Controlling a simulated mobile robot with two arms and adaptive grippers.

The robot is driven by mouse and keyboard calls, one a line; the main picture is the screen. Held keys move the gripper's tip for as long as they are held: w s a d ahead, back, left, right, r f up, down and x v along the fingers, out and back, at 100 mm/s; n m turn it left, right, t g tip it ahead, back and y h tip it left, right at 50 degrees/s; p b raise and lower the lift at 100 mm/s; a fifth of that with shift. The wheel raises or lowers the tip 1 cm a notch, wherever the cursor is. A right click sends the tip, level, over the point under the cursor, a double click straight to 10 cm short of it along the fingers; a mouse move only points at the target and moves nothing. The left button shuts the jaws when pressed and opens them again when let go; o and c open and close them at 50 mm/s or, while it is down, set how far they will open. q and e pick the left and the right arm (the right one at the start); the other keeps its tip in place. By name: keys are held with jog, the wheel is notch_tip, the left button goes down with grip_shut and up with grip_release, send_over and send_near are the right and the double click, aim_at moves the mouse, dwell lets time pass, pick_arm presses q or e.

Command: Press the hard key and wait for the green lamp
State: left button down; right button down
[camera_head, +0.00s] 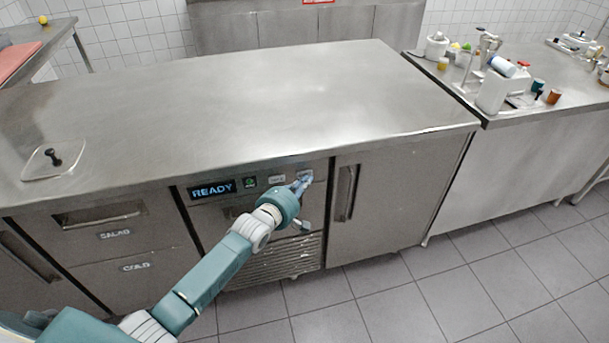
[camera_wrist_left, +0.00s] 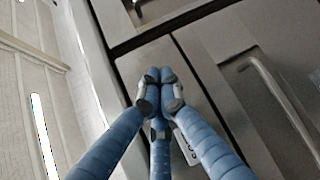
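The control panel is on the front of the steel counter in the head view. Its display (camera_head: 213,189) reads READY. Beside it is a dark square with a small green mark (camera_head: 250,183); I cannot tell if this is a lit lamp. Two pale keys follow, a middle key (camera_head: 277,180) and a right key (camera_head: 306,174), their labels too small to read. My left gripper (camera_head: 301,185) is at the right key, partly covering it; contact is unclear. In the left wrist view its fingers (camera_wrist_left: 160,76) are together and empty, and a pale label (camera_wrist_left: 187,148) is partly hidden. My right gripper is not in view.
The steel counter top (camera_head: 240,100) is mostly clear, with a black-knobbed lid (camera_head: 53,160) at left. A door handle (camera_head: 347,193) is right of the panel. Drawers marked SALAD and COLD are at left. A side counter (camera_head: 545,110) holds bottles and cups.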

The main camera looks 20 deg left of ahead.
pick_arm(q)
jog(key=shift+w+a+b, duration=0.3)
jog(key=shift+w, duration=0.1)
dwell(0.7)
dwell(0.3)
jog(key=shift+s+d+p, duration=0.5)
jog(key=shift+s+p, duration=0.25)
jog(key=s+d+p, duration=0.2)
jog(key=s+p, duration=0.1)
jog(key=s, duration=0.1)
jog(key=shift+s+d, duration=0.1)
jog(key=shift+d, duration=0.3)
dwell(0.5)
